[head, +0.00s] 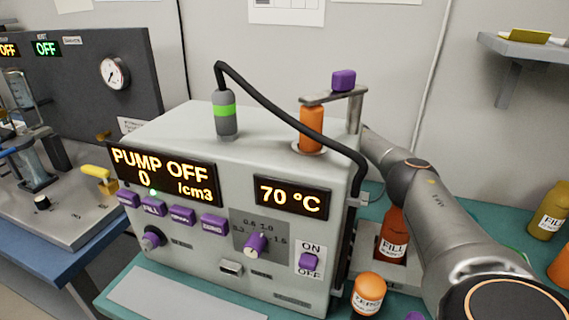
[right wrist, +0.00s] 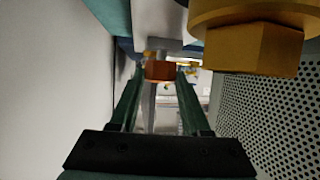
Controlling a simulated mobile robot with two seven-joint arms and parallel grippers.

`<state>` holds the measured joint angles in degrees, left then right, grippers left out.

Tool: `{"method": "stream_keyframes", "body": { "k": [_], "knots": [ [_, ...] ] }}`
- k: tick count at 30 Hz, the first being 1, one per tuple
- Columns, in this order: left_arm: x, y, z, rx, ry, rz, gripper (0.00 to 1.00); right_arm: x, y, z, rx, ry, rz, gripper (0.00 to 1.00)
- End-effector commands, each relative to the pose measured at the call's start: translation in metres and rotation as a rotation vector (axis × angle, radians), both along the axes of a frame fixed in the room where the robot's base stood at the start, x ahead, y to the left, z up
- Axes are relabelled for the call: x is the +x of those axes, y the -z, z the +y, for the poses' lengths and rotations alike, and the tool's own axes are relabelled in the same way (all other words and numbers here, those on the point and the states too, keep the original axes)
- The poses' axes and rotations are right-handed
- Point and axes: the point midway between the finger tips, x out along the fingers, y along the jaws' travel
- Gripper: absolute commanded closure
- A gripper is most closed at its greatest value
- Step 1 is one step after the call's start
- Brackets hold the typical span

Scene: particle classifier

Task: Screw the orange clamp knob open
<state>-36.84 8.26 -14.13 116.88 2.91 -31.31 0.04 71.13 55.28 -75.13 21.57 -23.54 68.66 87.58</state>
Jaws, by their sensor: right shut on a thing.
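In the right wrist view, the orange clamp knob (right wrist: 160,71) sits between the two dark fingertips of my right gripper (right wrist: 161,78). The fingers touch it on both sides, so the gripper is shut on it. In the head view my right arm reaches along the right side of the grey instrument box (head: 230,255) toward its back. The gripper and the knob are hidden there behind the box. How far the knob is turned cannot be told. My left gripper is in neither view.
A large brass hex fitting (right wrist: 254,48) is close to the gripper's right, above a perforated panel (right wrist: 280,115). In the head view, an orange bottle (head: 311,125) stands under a bracket atop the box. Labelled bottles, one marked FILL (head: 392,232) and another ZERO (head: 369,293), stand near my arm.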

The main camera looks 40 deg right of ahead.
Motion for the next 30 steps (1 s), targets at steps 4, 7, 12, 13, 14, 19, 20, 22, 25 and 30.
{"method": "stream_keyframes", "body": {
  "k": [4,7,12,13,14,19,20,22,25,30],
  "knots": [
    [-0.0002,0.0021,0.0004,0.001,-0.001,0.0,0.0,0.0003,0.0001,0.0005,-0.001,-0.006,-0.001,1.0],
    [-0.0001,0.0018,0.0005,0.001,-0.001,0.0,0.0,0.0003,-0.0003,0.0004,0.0,-0.007,0.0,1.0],
    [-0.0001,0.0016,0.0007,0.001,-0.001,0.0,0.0,0.0004,-0.0004,0.0005,-0.001,-0.006,-0.001,1.0],
    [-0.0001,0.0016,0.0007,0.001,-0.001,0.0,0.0,0.0003,-0.0004,0.0006,-0.001,-0.006,-0.001,1.0],
    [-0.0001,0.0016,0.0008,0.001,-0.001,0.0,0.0,0.0004,-0.0004,0.0005,-0.001,-0.006,-0.001,0.52],
    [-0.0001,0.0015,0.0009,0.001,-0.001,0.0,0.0,0.0004,-0.0004,0.0005,0.0,-0.006,-0.001,0.33],
    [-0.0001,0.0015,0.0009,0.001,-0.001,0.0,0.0,0.0004,-0.0004,0.0005,0.0,-0.006,-0.001,0.3],
    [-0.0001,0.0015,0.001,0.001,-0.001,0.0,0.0,0.0003,-0.0004,0.0005,0.0,-0.006,-0.001,0.23],
    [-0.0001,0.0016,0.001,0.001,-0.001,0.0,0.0,0.0003,-0.0003,0.0004,0.0,-0.006,-0.001,0.23],
    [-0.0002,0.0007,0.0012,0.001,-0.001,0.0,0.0,-0.0009,-0.0011,-0.0008,0.0,-0.004,0.0,0.23]
  ]
}}
